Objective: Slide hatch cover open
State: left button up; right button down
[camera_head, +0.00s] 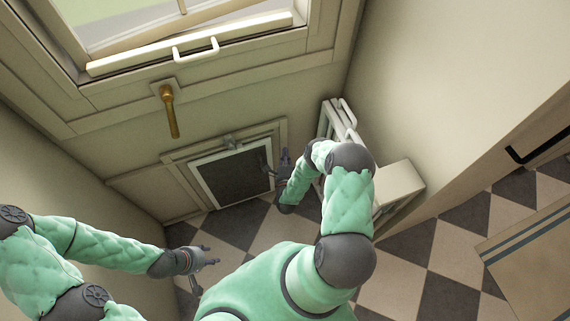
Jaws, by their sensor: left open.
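The hatch (233,176) is a dark panel in a white frame, low in the beige door. A small grey latch or knob (230,140) sits at its top edge. My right gripper (275,158) is at the right edge of the hatch, with one finger over or close to the frame. I cannot tell whether it touches the cover or is shut on it. My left gripper (208,270) is open and empty, below and left of the hatch, above the tiled floor. The hatch cover's right edge is partly hidden by my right gripper.
A brass door handle (169,110) hangs above the hatch. A window with a white pull handle (196,50) is higher up. A white radiator (340,118) and a pale box (398,182) stand close by my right arm. A striped mat (530,262) lies at right.

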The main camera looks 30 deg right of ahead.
aim_at(276, 144)
jog(key=shift+x, duration=1)
jog(key=a, duration=0.1)
jog(key=w+a+b, duration=0.1)
jog(key=a, duration=0.1)
jog(key=shift+w+a+b, duration=0.1)
jog(key=shift+a+b, duration=0.25)
jog(key=shift+a, duration=0.05)
